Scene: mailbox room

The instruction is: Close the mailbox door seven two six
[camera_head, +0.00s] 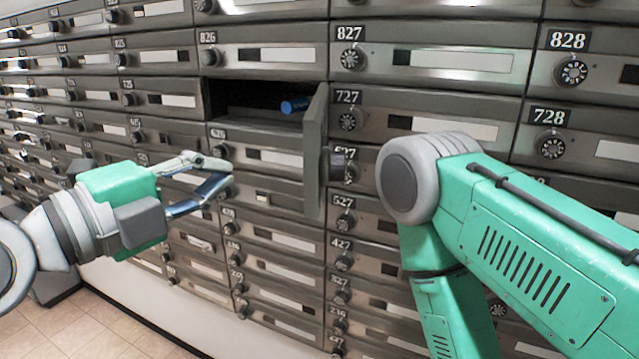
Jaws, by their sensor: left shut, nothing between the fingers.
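The open mailbox (222,98) sits directly under box 826 and left of box 727. Its number is not visible. Its dark grey door (316,155) is swung outward at the right side of the opening and shows nearly edge-on. A blue cylindrical object (295,105) lies inside the compartment near its right end. My left gripper (226,172) is shut and empty, in front of the boxes below the opening. It is left of the open door and apart from it. My right arm fills the right side, with its gripper out of view.
Box 727 (430,124) is closed, just right of the open door. Box 826 (262,55) above is also closed. Rows of closed boxes with dial knobs surround the opening. A tiled floor (95,325) shows at the lower left.

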